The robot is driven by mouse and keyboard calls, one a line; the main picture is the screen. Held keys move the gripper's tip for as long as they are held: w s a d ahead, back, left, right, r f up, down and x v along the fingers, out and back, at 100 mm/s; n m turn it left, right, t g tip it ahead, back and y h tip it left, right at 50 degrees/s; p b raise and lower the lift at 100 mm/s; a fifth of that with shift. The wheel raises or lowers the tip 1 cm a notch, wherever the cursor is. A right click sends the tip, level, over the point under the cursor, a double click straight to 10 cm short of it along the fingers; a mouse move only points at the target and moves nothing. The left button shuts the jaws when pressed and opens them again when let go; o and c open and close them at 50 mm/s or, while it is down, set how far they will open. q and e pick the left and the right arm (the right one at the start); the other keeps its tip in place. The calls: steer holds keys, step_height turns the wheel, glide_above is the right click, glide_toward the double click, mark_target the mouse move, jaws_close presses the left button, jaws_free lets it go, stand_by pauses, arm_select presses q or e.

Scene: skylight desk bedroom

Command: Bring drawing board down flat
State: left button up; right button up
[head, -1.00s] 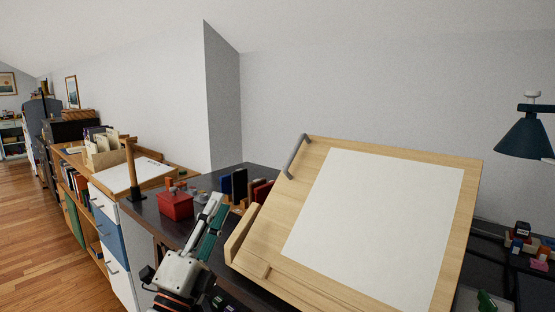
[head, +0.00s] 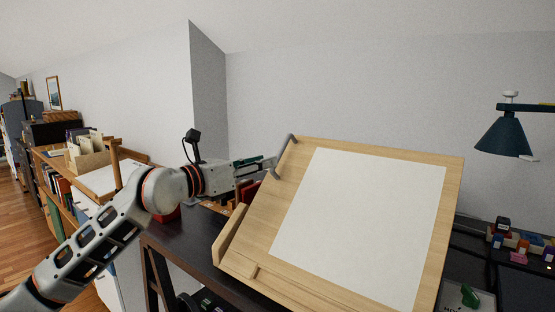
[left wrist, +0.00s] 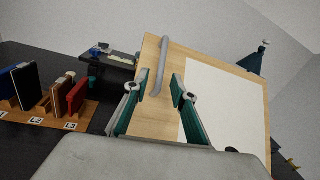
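The drawing board (head: 440,200) is pale wood with a large white sheet (head: 360,210) on it. It stands tilted on the dark desk, with a wooden ledge (head: 231,236) along its lower left. A grey bar handle (head: 287,151) sits on its upper left edge. My left gripper (head: 268,165) reaches in from the left, its fingertips close to the handle. In the left wrist view, the open teal fingers (left wrist: 156,92) have the handle (left wrist: 163,55) between and ahead of them. I cannot tell whether they touch it. My right gripper is out of view.
A dark lamp (head: 503,137) hangs at the right. Small coloured blocks (head: 520,240) stand on the right side of the desk (head: 165,240). A wooden rack with upright books (left wrist: 30,90) stands left of the board. A sloped wall rises behind.

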mark_target(278, 155)
arm_select(q)
steer(key=x, duration=0.6)
jaws_close()
